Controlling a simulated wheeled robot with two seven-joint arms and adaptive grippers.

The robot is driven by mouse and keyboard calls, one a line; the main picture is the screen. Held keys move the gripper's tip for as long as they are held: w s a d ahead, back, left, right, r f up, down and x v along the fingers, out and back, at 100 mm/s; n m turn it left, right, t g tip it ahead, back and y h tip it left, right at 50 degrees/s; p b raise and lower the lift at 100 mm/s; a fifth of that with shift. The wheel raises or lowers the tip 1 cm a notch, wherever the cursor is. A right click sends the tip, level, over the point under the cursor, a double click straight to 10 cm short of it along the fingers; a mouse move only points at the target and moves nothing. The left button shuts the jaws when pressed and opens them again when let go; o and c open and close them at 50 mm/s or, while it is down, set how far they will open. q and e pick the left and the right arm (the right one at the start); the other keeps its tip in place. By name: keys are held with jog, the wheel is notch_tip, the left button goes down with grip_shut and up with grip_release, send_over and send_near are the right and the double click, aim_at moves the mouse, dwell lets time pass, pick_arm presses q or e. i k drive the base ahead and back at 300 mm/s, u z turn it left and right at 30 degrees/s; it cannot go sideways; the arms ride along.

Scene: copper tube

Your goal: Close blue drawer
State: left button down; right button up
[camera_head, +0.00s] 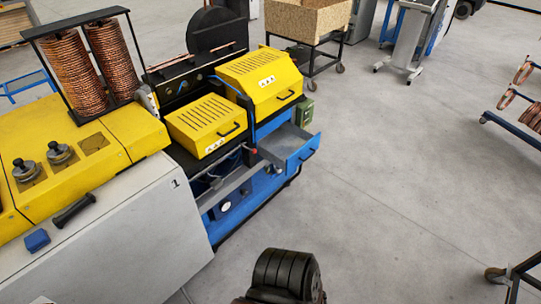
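The blue drawer (303,150) is pulled out from the blue-framed machine (240,195), below the right yellow cover. The drawer front faces right, toward the open floor. Neither gripper can be made out in the head view. A dark ribbed rounded part at the bottom centre seems to be mine, and no fingers show on it. It is well apart from the drawer.
Two yellow covers (262,80) with black handles sit above the drawer. A grey cabinet (125,240) with a black handle fills the lower left. A wooden crate on a cart (305,20) stands behind. The floor (400,190) right of the drawer is clear; racks stand at the right edge.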

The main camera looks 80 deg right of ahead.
aim_at(286, 147)
jog(key=u, duration=0.1)
jog(key=i, duration=1.25)
jog(key=z, duration=3.6)
